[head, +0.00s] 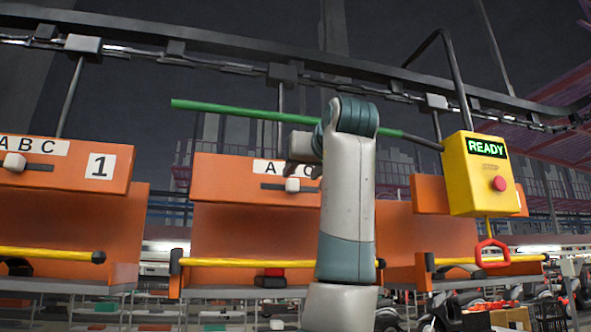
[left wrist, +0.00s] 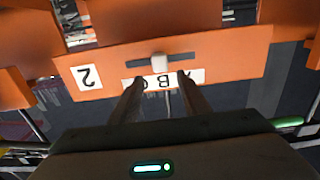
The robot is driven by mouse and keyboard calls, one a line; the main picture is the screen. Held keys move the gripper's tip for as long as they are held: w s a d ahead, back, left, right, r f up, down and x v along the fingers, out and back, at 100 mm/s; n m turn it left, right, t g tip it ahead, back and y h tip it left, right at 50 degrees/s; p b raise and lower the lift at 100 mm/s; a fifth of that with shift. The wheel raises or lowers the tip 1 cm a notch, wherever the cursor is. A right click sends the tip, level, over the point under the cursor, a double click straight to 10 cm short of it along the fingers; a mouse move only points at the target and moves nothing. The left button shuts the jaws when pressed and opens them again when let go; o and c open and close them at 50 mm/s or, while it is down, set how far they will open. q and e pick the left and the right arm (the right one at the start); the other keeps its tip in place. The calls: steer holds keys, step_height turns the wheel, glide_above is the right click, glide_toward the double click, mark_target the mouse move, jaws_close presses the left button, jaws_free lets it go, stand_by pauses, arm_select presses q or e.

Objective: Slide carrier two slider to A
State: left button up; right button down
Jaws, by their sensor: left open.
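Carrier two (left wrist: 235,55) is an orange panel with a "2" tag, seen upside down in the left wrist view. Its white slider (left wrist: 160,63) sits near the middle of a dark slot (left wrist: 184,62), in line with B on the A B C label (left wrist: 166,83). C is hidden behind a finger, and A is partly covered. In the head view the slider (head: 292,185) shows below the label, with the arm covering the panel's right part. My left gripper (left wrist: 160,79) is open, with its fingertips apart on either side of the slider's line, just short of it. It also shows in the head view (head: 302,168).
Carrier one (head: 70,165) hangs at the left, its slider (head: 14,162) near the left of its slot. A green rod (head: 240,114) crosses above carrier two. A yellow box (head: 484,172) reading READY with a red button stands right. Yellow bars (head: 250,264) run below.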

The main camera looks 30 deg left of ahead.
mark_target(294, 180)
arm_select(q)
steer(key=p+x, duration=0.2)
steer(key=x, duration=0.3)
steer(key=shift+a+r, duration=0.15)
steer(key=shift+a, duration=0.05)
steer(key=shift+w+a+p, duration=0.3)
steer(key=shift+a+p, duration=0.05)
arm_select(e)
steer(key=r, duration=0.3)
steer(key=shift+a+r, duration=0.2)
steer(key=shift+a, duration=0.05)
arm_select(q)
steer(key=shift+c, duration=0.3)
arm_select(e)
steer(key=shift+d, duration=0.2)
arm_select(q)
jaws_close()
